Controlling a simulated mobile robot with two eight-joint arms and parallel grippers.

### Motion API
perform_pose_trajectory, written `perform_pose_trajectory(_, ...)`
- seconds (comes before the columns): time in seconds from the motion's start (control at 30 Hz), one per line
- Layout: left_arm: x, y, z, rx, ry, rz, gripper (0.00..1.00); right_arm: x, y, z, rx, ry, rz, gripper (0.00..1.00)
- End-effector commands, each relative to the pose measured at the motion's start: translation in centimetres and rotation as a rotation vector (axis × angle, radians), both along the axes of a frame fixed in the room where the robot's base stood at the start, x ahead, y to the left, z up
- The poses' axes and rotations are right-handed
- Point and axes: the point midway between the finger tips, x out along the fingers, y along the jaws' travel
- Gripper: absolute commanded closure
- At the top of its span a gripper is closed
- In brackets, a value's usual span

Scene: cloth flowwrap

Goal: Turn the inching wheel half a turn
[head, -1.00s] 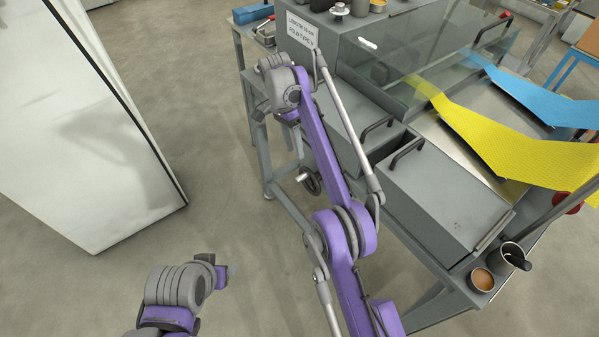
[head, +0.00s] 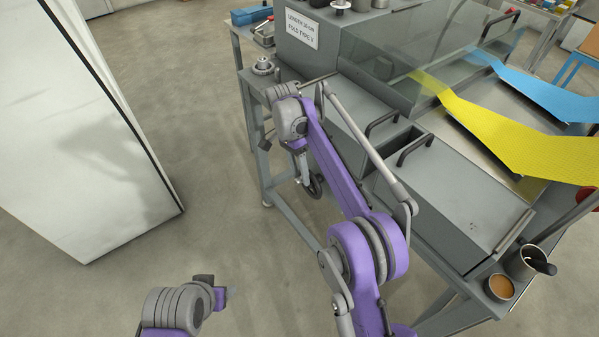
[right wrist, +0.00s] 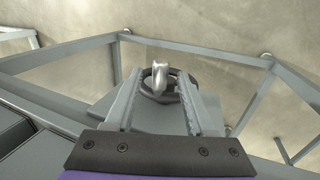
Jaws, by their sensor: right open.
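The inching wheel (head: 316,187) is a small dark wheel low on the near side of the grey machine, partly hidden by my right arm in the head view. In the right wrist view, the wheel (right wrist: 172,98) shows its dark rim with a pale metal handle (right wrist: 160,75) standing out toward the camera. My right gripper (right wrist: 160,76) is open, with one finger on each side of the handle; I cannot tell whether they touch it. In the head view, the right gripper (head: 304,170) points down at the wheel. My left gripper (head: 221,291) hangs low over the floor, away from the wheel.
The grey machine (head: 450,195) has black handles, a clear guard and a label (head: 302,30). Yellow cloth (head: 530,148) and blue cloth (head: 545,92) run across it. Cups (head: 501,287) stand at its near corner. A white cabinet (head: 85,130) stands left, with open floor between.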

Motion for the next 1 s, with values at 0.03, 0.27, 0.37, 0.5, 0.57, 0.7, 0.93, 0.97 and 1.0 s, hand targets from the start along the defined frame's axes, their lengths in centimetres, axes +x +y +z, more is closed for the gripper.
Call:
perform_pose_trajectory(0.03, 0.0, 0.0, 0.01, 0.0, 0.0, 0.0, 0.4, 0.01, 0.0, 0.02, 0.0, 0.0, 0.0, 0.45)
perform_pose_trajectory(0.27, 0.0, 0.0, 0.01, 0.0, 0.0, 0.0, 0.4, 0.01, 0.01, 0.02, 0.0, 0.0, 0.0, 0.79)
perform_pose_trajectory(0.37, 0.0, 0.0, 0.0, 0.0, 0.0, 0.0, 0.4, 0.01, 0.01, 0.02, 0.0, 0.0, 0.0, 0.97)
perform_pose_trajectory(0.5, 0.0, 0.0, 0.0, 0.0, 0.0, 0.0, 0.4, 0.01, 0.01, 0.02, 0.0, 0.0, 0.0, 1.0)
perform_pose_trajectory(0.57, 0.0, 0.0, 0.0, 0.0, 0.0, 0.0, 0.4, 0.01, 0.01, 0.02, 0.0, 0.0, 0.0, 1.0)
perform_pose_trajectory(0.7, -0.01, 0.0, -0.04, 0.0, 0.0, 0.0, 0.4, -0.03, -0.02, 0.03, 0.002, -0.003, 0.0, 1.0)
perform_pose_trajectory(0.93, -0.01, 0.0, -0.36, 0.0, 0.001, 0.0, 0.4, -0.42, -0.29, 0.05, 0.033, -0.045, -0.001, 1.0)
perform_pose_trajectory(0.97, -0.02, 0.0, -0.42, 0.0, 0.001, 0.0, 0.4, -0.48, -0.35, 0.04, 0.041, -0.055, -0.001, 1.0)
perform_pose_trajectory(1.0, -0.03, 0.0, -0.53, 0.0, 0.002, 0.0, 0.4, -0.62, -0.46, 0.06, 0.051, -0.07, -0.002, 1.0)
